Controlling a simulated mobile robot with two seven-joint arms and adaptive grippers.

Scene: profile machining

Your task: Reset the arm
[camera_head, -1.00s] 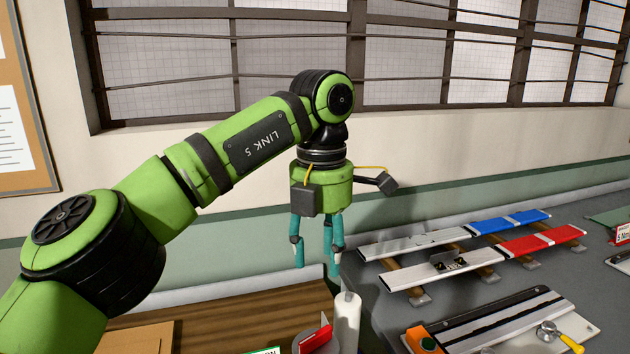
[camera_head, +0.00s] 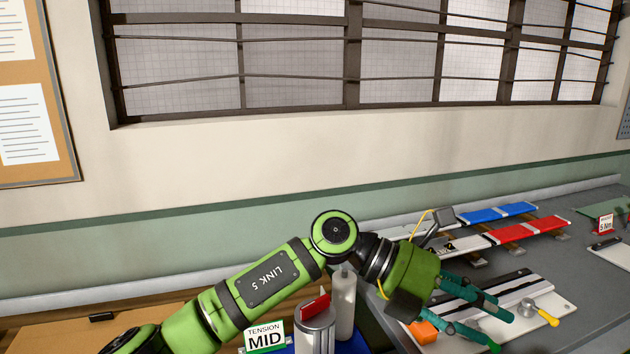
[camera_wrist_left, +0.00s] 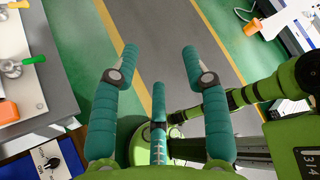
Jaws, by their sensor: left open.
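My left arm comes in low from the left in the head view, with its green wrist bent to the right. My left gripper (camera_head: 490,318) has teal fingers that point right and slightly down, in front of the bench with the profiles. It is open and empty. In the left wrist view the left gripper (camera_wrist_left: 160,75) shows its spread fingers over a grey floor with yellow lines, with nothing between them. A green arm and base of mine show beyond the fingers at the right. My right gripper is not visible.
A grey bench (camera_head: 590,255) holds blue (camera_head: 497,212) and red (camera_head: 528,229) profiles on supports. A white plate with a yellow-handled tool (camera_head: 540,312) lies nearer.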

